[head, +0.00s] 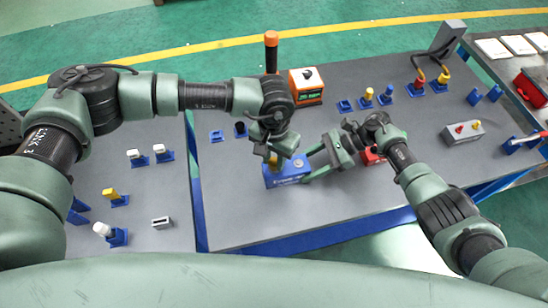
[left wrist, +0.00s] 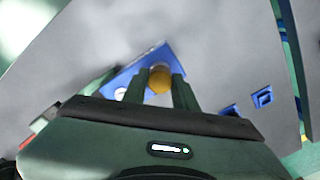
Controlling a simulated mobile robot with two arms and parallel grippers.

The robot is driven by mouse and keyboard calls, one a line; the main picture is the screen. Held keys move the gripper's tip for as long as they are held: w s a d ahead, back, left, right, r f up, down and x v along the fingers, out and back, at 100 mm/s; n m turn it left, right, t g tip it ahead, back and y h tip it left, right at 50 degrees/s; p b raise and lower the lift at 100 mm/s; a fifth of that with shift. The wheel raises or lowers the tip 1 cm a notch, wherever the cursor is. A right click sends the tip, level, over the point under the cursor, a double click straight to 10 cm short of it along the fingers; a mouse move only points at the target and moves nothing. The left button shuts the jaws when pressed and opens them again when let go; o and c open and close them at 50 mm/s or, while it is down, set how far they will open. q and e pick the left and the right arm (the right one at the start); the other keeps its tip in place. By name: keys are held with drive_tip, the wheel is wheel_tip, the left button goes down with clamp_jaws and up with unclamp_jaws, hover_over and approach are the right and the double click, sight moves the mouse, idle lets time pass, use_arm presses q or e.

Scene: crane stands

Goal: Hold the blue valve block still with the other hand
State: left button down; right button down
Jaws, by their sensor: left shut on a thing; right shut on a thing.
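The blue valve block (head: 283,181) stands on the grey bench near its front edge, in the middle of the head view. It also shows in the left wrist view (left wrist: 149,59). My left gripper (head: 274,159) points down over the block and is shut on the yellow knob (left wrist: 160,79) on top of it, with one finger on each side. My right gripper (head: 307,164) reaches in from the right and is shut on the block's right end. Its exact finger contact is partly hidden.
A red block (head: 371,156) sits just right of my right gripper, partly hidden by the arm. An orange box (head: 306,87) and an orange-topped black post (head: 271,53) stand behind. The front bench area is clear.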

use_arm(q)
drive_tip(key=m, duration=0.3)
drive_tip(key=shift+m, duration=1)
drive_tip(key=m, duration=0.3)
drive_tip(key=c, duration=1)
unclamp_jaws()
drive_tip(key=shift+c, duration=0.9)
